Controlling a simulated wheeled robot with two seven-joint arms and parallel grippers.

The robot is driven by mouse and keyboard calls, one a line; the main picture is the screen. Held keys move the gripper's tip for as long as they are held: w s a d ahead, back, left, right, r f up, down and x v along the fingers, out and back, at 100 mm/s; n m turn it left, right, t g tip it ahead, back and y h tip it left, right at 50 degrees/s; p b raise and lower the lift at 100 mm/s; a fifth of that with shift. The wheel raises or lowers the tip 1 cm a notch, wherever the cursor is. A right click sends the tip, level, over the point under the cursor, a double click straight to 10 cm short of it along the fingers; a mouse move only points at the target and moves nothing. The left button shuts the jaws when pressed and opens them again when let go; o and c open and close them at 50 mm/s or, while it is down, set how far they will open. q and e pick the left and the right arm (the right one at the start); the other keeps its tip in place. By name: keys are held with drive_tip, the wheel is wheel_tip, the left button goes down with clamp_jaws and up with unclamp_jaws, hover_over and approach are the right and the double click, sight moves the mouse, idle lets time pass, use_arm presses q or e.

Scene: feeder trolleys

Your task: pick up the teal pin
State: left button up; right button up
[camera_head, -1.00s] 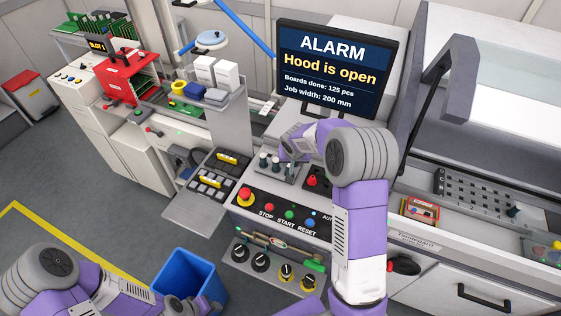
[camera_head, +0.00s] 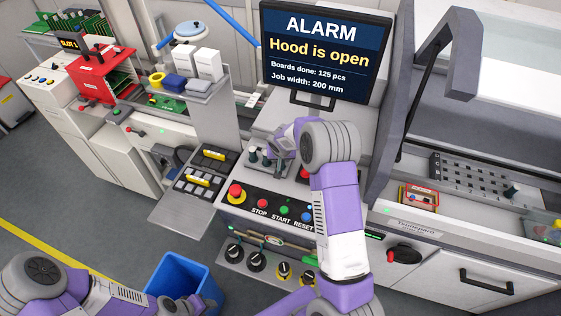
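A small rack (camera_head: 264,169) with a few upright dark pins stands on the console below the monitor. The pins (camera_head: 253,155) look dark grey-green; I cannot tell for sure which is the teal one. My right gripper (camera_head: 273,153) reaches in from the right, just over the rack and beside the pins. My own wrist and the small size hide whether its fingers are open or touch a pin. My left arm lies at the lower left, and its gripper is not in view.
The monitor (camera_head: 325,50) stands close behind the rack. The button panel with a red stop knob (camera_head: 235,193) is in front. A grey tray (camera_head: 190,182) juts out left. A blue bin (camera_head: 183,281) stands on the floor. The raised hood (camera_head: 440,60) is at right.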

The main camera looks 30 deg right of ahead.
drive_tip(key=shift+w+d+f, duration=0.1)
drive_tip(key=shift+f, duration=0.3)
drive_tip(key=c, duration=0.8)
drive_tip(key=shift+o, duration=0.2)
drive_tip(key=shift+r, duration=0.1)
